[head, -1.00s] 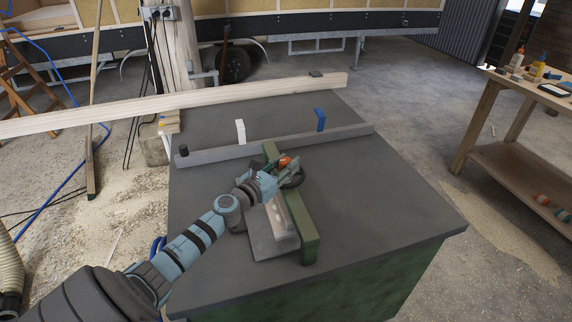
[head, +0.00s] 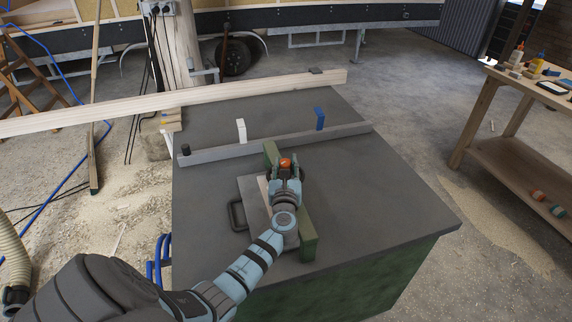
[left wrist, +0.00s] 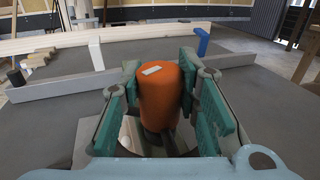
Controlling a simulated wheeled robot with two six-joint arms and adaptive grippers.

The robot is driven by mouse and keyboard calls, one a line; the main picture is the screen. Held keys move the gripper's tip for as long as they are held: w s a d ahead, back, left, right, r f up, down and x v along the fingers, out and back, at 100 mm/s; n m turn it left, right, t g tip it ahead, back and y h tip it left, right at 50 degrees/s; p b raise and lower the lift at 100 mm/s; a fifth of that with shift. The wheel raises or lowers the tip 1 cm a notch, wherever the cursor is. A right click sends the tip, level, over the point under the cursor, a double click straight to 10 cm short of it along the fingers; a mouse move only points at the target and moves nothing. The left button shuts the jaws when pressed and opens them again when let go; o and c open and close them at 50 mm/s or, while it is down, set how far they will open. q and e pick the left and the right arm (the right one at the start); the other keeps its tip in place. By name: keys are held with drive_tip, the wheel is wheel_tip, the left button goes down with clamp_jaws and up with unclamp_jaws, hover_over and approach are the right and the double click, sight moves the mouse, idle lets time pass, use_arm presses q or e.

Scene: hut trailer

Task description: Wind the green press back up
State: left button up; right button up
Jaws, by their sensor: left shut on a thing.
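The green press (head: 308,248) lies as a green beam across the dark bench top; my arm and hand hide its middle. An orange knob (head: 286,163) shows at its far part, above a dark round rim that is mostly hidden. My left gripper (head: 286,170) reaches in from the near side and is shut on this knob. In the left wrist view the upright orange knob (left wrist: 160,98), with a small white mark on top, sits between the two teal finger pads of the gripper (left wrist: 162,108). My right gripper is not in view.
A grey fence bar (head: 225,152) crosses the bench (head: 400,190) behind the press, with a white block (head: 240,130) and a blue block (head: 320,119) near it. A grey plate with a dark handle (head: 237,214) lies left of the press. The bench's right side is clear.

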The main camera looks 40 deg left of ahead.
use_arm(q)
drive_tip(key=n+g+y+b, duration=0.2)
drive_tip(key=n+g+y, duration=0.1)
drive_tip(key=g+y, duration=0.1)
drive_tip(key=shift+f+n+b, duration=0.15)
drive_tip(key=shift+n+b, duration=0.15)
drive_tip(key=shift+b, duration=0.1)
drive_tip(key=n+g+y+b, duration=0.1)
drive_tip(key=n+g+b, duration=0.1)
drive_tip(key=g, duration=0.1)
drive_tip(key=shift+y+b, duration=0.3)
drive_tip(key=shift+b, duration=0.05)
drive_tip(key=shift+n+g+b, duration=0.4)
drive_tip(key=shift+n+g, duration=0.1)
drive_tip(key=shift+y, duration=0.3)
drive_tip(key=o, duration=1.2)
